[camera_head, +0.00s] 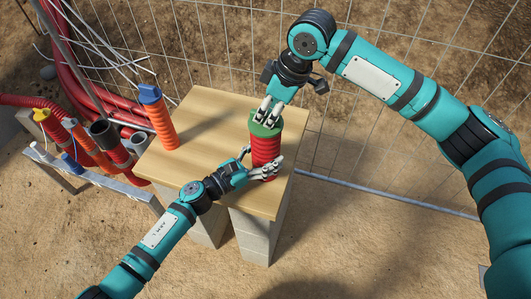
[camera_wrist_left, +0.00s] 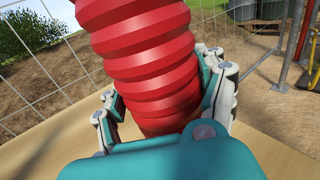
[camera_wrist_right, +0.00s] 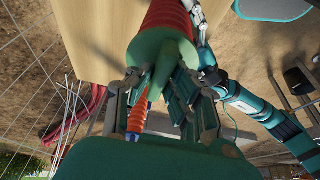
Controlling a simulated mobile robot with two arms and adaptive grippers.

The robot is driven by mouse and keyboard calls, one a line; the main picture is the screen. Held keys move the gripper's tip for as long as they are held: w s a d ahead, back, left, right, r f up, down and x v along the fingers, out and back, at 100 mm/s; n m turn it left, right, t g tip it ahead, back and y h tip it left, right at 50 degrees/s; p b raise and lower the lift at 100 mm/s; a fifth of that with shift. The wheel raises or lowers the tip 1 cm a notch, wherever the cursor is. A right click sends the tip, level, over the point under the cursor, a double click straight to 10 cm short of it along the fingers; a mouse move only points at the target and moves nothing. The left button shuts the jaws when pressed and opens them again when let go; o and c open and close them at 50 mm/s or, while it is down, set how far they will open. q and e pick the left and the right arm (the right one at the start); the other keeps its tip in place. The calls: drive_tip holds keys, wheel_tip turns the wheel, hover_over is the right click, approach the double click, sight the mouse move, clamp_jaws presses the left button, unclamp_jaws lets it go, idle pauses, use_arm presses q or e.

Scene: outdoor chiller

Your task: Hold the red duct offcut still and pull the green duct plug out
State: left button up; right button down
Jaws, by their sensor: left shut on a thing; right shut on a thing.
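The red duct offcut (camera_head: 266,151) is a ribbed cylinder standing upright near the right edge of the wooden table. It fills the middle of the left wrist view (camera_wrist_left: 145,60). My left gripper (camera_head: 258,172) is shut around its lower part from the side. The green duct plug (camera_head: 262,125) sits at the top end of the red offcut; its wide cap and handle show in the right wrist view (camera_wrist_right: 160,55). My right gripper (camera_head: 268,110) is above it, pointing down, shut on the plug's handle. The handle is partly hidden by the fingers.
An orange ribbed duct with a blue plug (camera_head: 150,94) stands on the table (camera_head: 200,185) at the left. Several ducts with coloured plugs stand in a rack (camera_head: 100,180) left of the table. A wire fence runs behind. The table's middle is clear.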

sight(268, 113)
drive_tip(key=shift+d+r, duration=0.1)
drive_tip(key=shift+r, duration=0.45)
idle(0.6)
drive_tip(key=shift+r, duration=2.95)
drive_tip(key=c, duration=2)
unclamp_jaws()
clamp_jaws()
use_arm(q)
drive_tip(key=o, duration=1.8)
